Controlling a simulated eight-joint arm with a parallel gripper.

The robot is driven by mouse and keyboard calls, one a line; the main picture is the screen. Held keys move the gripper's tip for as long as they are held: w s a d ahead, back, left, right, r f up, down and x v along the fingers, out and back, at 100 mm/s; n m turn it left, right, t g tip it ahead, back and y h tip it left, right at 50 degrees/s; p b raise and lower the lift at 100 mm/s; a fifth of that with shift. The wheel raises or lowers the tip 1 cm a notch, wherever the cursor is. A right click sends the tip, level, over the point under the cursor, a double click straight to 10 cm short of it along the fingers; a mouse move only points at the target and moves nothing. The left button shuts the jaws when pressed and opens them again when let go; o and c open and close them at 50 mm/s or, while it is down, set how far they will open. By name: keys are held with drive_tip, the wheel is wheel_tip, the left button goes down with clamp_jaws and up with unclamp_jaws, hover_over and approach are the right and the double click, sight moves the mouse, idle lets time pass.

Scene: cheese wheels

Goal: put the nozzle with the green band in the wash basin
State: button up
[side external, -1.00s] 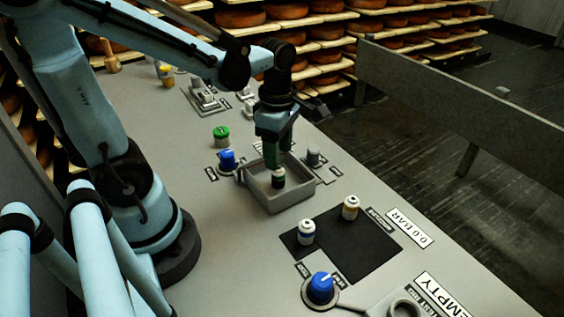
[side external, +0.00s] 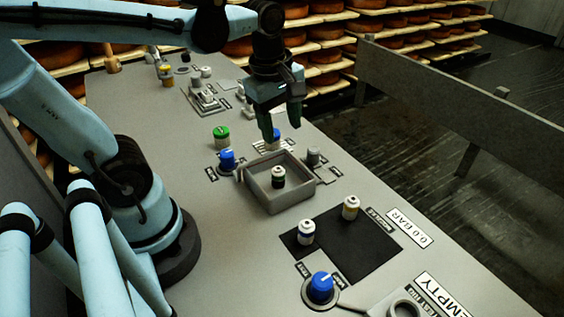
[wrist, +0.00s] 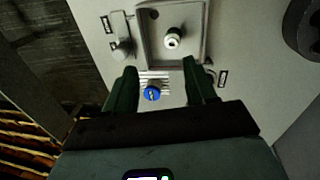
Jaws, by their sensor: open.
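The nozzle with the green band (side external: 278,177) stands upright inside the grey square wash basin (side external: 296,199), apart from its walls. It is white on top with a dark green band. In the wrist view the nozzle (wrist: 172,38) shows inside the basin (wrist: 146,52) too. My gripper (side external: 281,135) is open and empty, raised above and behind the basin, clear of the nozzle. In the wrist view my two fingers (wrist: 162,88) are spread wide, with a blue-topped cap (wrist: 152,93) showing between them, below on the table.
A green knob (side external: 221,136), a blue knob (side external: 227,159) and a grey knob (side external: 314,158) stand around the basin. A larger blue knob (side external: 321,287) is at the front.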

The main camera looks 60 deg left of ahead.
drive_tip(key=m+t, duration=0.1)
drive_tip(key=m, duration=0.5)
drive_tip(key=d+m+t, duration=0.1)
drive_tip(key=m+t, duration=0.1)
drive_tip(key=m, duration=0.4)
drive_tip(key=d+f+m+t, duration=0.1)
drive_tip(key=m+t, duration=0.1)
drive_tip(key=m, duration=0.4)
drive_tip(key=shift+w+d+m, duration=0.1)
drive_tip(key=shift+w+m, duration=0.3)
